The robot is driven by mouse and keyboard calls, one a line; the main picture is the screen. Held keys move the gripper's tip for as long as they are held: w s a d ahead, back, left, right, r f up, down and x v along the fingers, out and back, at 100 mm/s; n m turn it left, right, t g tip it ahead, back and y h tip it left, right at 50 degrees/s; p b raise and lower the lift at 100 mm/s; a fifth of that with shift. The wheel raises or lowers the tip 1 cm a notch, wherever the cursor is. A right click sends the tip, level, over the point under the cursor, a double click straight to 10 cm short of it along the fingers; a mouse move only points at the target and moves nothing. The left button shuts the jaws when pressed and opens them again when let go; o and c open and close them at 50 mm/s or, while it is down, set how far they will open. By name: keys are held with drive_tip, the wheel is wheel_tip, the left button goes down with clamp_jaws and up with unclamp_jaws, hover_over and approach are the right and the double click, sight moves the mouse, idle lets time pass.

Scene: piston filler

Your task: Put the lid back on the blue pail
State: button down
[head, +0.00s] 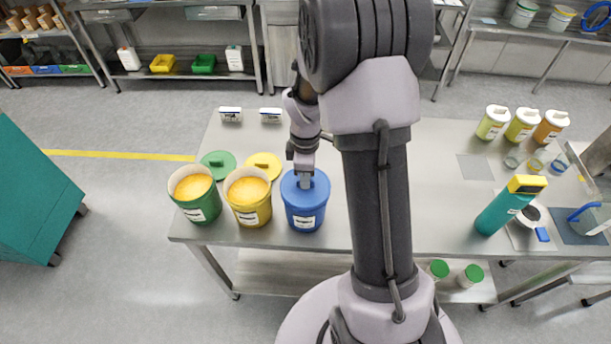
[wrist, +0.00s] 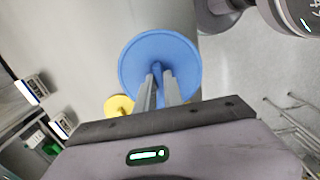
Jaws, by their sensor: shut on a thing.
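The blue pail (head: 305,216) stands upright on the steel table, at the right of a row of three pails. The blue lid (head: 317,186) is over the pail's mouth; it looks level, but I cannot tell whether it is fully seated. My gripper (head: 305,182) is above the pail and shut on the lid's handle. In the wrist view, the two fingers of my gripper (wrist: 160,88) close on the handle of the round blue lid (wrist: 180,54). The lid hides the pail in that view.
Open green (head: 202,210) and yellow (head: 252,215) pails with orange contents stand left of the blue pail. A green lid (head: 217,160) and a yellow lid (head: 264,162) lie behind them. The table behind the blue pail has free room.

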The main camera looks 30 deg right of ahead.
drive_tip(key=c, duration=0.9)
unclamp_jaws()
drive_tip(key=shift+r, duration=0.15)
drive_tip(key=shift+r+p, duration=2.9)
drive_tip(key=shift+r, duration=0.5)
drive_tip(key=shift+c, duration=0.2)
clamp_jaws()
drive_tip(key=shift+f, duration=0.1)
drive_tip(key=shift+f+b, duration=2.4)
drive_tip(key=shift+f, duration=0.6)
